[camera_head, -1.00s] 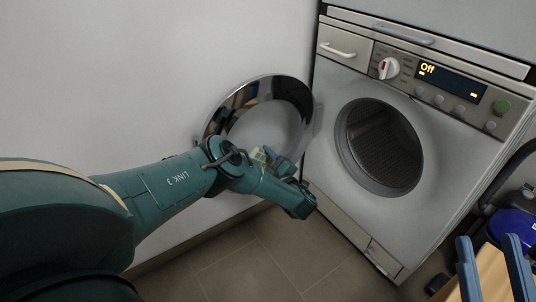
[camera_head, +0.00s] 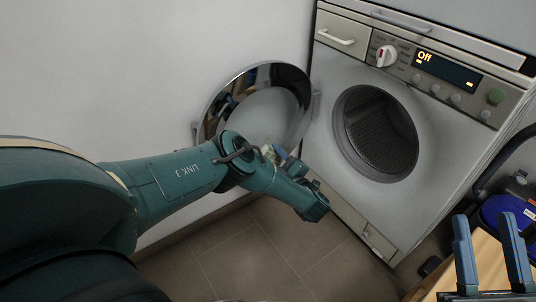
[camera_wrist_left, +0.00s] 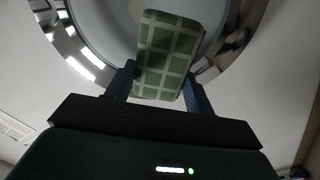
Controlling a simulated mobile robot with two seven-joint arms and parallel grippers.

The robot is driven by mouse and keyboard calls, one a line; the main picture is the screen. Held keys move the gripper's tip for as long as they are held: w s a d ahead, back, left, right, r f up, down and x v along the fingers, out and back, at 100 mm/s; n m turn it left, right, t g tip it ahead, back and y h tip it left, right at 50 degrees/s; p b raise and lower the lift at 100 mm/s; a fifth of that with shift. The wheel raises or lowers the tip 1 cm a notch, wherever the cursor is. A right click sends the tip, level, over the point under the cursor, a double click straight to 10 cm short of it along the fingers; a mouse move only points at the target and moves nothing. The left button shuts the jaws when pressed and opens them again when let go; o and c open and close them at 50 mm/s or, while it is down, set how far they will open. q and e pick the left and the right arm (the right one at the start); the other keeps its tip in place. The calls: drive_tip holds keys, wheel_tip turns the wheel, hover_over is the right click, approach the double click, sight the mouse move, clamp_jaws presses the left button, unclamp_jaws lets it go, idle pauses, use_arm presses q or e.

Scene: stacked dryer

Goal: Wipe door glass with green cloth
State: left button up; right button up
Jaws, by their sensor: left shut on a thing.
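The round dryer door (camera_head: 217,96) stands open to the left of the dryer, with a shiny chrome ring around its pale glass (camera_head: 268,112). In the left wrist view the chrome ring (camera_wrist_left: 82,58) and the glass (camera_wrist_left: 115,22) fill the top. My left gripper (camera_head: 274,153) is in front of the door's lower right part. It is shut on the green checked cloth (camera_wrist_left: 167,55), which looks like a flat pad between the blue fingers. I cannot tell whether the cloth touches the glass. My right gripper (camera_head: 486,245) is at the lower right, fingers apart and empty.
The dryer (camera_head: 330,150) has a dark open drum (camera_head: 378,135) and a display (camera_head: 447,70) reading "Off". A wooden surface (camera_head: 488,268) and a blue container (camera_head: 512,215) are at the lower right. The tiled floor (camera_head: 262,255) below the door is clear.

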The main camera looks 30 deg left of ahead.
use_arm(q)
drive_tip(key=shift+d, duration=0.1)
drive_tip(key=v, duration=0.3)
drive_tip(key=shift+p, duration=0.3)
use_arm(e)
drive_tip(key=shift+r, duration=0.3)
use_arm(q)
drive_tip(key=shift+b+x, duration=0.7)
drive_tip(key=shift+x, duration=2.9)
use_arm(e)
wheel_tip(320, 180, down, 12)
drive_tip(key=s+m+g+h, duration=0.1)
drive_tip(key=m+h, duration=0.1)
drive_tip(key=h, duration=0.1)
drive_tip(key=shift+g+h, duration=0.3)
drive_tip(key=shift+g, duration=0.1)
use_arm(q)
drive_tip(key=shift+s, duration=0.1)
use_arm(e)
drive_tip(key=shift+s+d+r, duration=0.1)
use_arm(q)
drive_tip(key=shift+b+x, duration=0.35)
drive_tip(key=shift+x, duration=0.7)
use_arm(e)
drive_tip(key=shift+f, duration=0.35)
